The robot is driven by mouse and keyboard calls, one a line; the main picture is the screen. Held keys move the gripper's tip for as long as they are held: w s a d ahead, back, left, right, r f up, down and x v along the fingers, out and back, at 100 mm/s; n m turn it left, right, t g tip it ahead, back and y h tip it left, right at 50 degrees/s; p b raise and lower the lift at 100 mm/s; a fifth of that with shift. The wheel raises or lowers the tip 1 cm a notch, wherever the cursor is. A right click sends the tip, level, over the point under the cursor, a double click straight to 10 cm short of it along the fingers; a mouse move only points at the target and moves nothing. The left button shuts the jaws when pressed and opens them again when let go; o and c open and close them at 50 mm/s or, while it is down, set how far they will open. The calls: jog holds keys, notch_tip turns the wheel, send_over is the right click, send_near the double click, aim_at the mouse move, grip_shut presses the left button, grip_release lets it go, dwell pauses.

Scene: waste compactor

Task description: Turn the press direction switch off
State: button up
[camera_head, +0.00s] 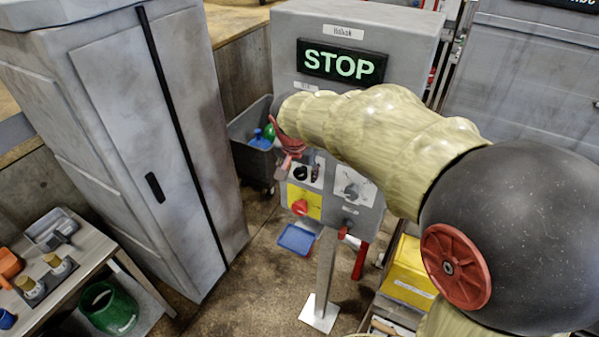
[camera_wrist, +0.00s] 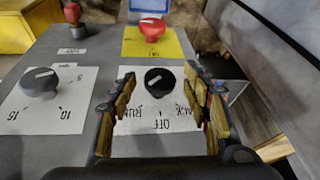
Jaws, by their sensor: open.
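The press direction switch is a black round knob (camera_wrist: 159,81) on a white plate lettered RUN, OFF and what looks like BACK, upside down in the wrist view. A short white mark slants across the knob, its lower end to the left; I cannot tell for sure which label it marks. My gripper (camera_wrist: 158,77) is open, with one finger on each side of the knob and visible gaps between. Contact does not show. In the head view my gripper (camera_head: 289,152) is over the upper left of the grey control panel (camera_head: 348,220), partly hidden by my arm.
A lit STOP sign (camera_head: 342,63) is above. A grey bin (camera_head: 248,150) and tall cabinet (camera_head: 130,140) stand left. A yellow box (camera_head: 410,275) is lower right.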

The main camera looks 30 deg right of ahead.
jog(key=shift+c, duration=1.1)
jog(key=c, duration=0.9)
jog(key=shift+c, duration=0.2)
jog(key=shift+w+g, duration=0.1)
jog(key=shift+g, duration=0.2)
jog(key=shift+w+a+g+h+p, duration=0.1)
jog(key=shift+g+h+p, duration=0.4)
jog(key=shift+p, duration=0.15)
jog(key=g+h+p, duration=0.1)
jog(key=n+g+p, duration=0.1)
jog(key=shift+w+a+g+h, duration=0.2)
jog(key=shift+g+h, duration=0.1)
jog(key=shift+h, duration=0.1)
jog(key=shift+w+f+n+g+h+p, duration=0.1)
jog(key=shift+n+g+h+p, duration=0.15)
jog(key=shift+g+h+p, duration=0.5)
jog(key=shift+w+f+n+g+h+p, duration=0.1)
jog(key=shift+n+g+h+p, duration=0.15)
jog(key=shift+g+h+p, duration=0.55)
jog(key=shift+g+y, duration=0.25)
jog(key=o, duration=1.1)
